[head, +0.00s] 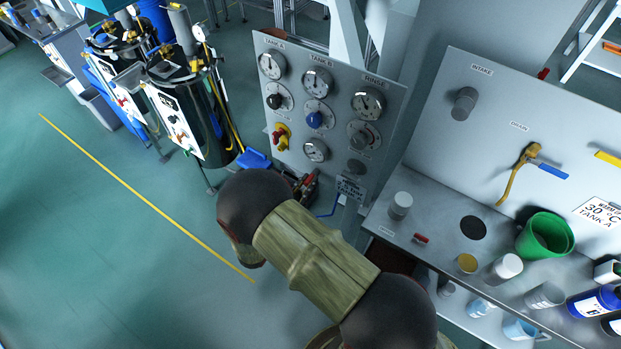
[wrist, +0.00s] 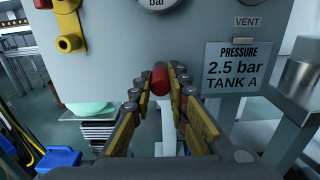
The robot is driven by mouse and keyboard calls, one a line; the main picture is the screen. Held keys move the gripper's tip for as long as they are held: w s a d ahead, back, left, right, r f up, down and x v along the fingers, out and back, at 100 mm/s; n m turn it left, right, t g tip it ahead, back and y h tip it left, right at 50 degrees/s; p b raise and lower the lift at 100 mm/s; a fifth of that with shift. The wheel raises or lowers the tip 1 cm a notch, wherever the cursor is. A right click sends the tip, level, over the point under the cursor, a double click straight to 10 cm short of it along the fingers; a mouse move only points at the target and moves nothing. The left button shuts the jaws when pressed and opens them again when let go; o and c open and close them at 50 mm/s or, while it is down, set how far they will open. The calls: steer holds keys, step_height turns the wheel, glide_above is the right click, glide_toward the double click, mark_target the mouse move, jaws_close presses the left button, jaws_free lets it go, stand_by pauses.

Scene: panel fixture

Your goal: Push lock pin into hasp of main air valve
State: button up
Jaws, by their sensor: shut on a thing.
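The lock pin, a red cylinder (wrist: 160,78), sits between my fingertips in the wrist view, its round end showing. My gripper (wrist: 160,86) is shut on it, just in front of the grey panel's lower part. In the head view my gripper (head: 308,184) is partly hidden behind my arm, at the panel's lower edge. The main air valve with its yellow hasp (wrist: 69,30) is up and left of the pin in the wrist view, with a round hole in its lower end. The valve also shows yellow and red in the head view (head: 282,136). Pin and hasp are apart.
The gauge panel (head: 337,75) carries several gauges and knobs. A pressure sign (wrist: 236,68) is right of my gripper. A grey bench (head: 440,262) with a green cup (head: 545,236) and containers stands at right. Dark tanks (head: 205,110) stand at left; the left floor is open.

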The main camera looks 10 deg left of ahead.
jaws_close()
steer(key=shift+v, duration=1.85)
stand_by(0.6)
steer(key=v, duration=0.5)
stand_by(0.4)
steer(key=shift+w, duration=0.1)
steer(key=shift+o, duration=1.2)
jaws_free()
jaws_close()
